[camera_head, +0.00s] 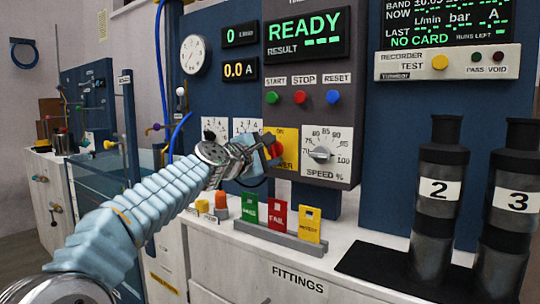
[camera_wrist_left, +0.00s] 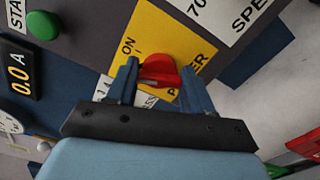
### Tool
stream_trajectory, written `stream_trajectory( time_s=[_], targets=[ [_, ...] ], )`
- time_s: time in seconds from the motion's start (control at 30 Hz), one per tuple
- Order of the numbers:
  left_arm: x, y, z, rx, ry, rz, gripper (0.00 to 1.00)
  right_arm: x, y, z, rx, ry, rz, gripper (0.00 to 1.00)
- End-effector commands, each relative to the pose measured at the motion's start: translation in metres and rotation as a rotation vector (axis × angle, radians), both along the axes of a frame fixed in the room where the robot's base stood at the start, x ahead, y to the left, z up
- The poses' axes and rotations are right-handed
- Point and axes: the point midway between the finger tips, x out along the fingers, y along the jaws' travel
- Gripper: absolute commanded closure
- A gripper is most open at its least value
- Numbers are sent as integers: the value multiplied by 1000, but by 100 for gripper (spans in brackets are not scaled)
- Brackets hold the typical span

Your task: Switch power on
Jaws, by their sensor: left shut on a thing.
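The power switch is a red rotary knob (camera_wrist_left: 160,70) on a yellow plate (camera_wrist_left: 187,47) marked ON and POWER in the left wrist view. In the head view the red knob (camera_head: 275,149) is partly hidden by my left gripper (camera_head: 268,147). The yellow plate (camera_head: 289,160) shows beside it. In the wrist view the two fingers of my left gripper (camera_wrist_left: 160,82) stand on either side of the knob and are shut on it. My right gripper is not in view.
Above the switch are green, red and blue buttons (camera_head: 300,97) and a lit READY display (camera_head: 307,36). A speed dial (camera_head: 321,152) is close to the right. Coloured tags (camera_head: 278,216) stand in a rack below. Two dark numbered tubes (camera_head: 440,190) stand at the right.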

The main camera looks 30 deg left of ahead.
Motion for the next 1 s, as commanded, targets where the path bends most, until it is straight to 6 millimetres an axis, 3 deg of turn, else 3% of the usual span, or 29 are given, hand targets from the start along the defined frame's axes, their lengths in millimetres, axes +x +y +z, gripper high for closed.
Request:
stream_trajectory(
  time_s=[0.43,1.0],
  targets=[
    [0,-1,-4,292,-20,-3,79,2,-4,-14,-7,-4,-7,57],
    [1,-1,-4,370,-24,-4,79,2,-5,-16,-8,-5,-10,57]
  ],
)
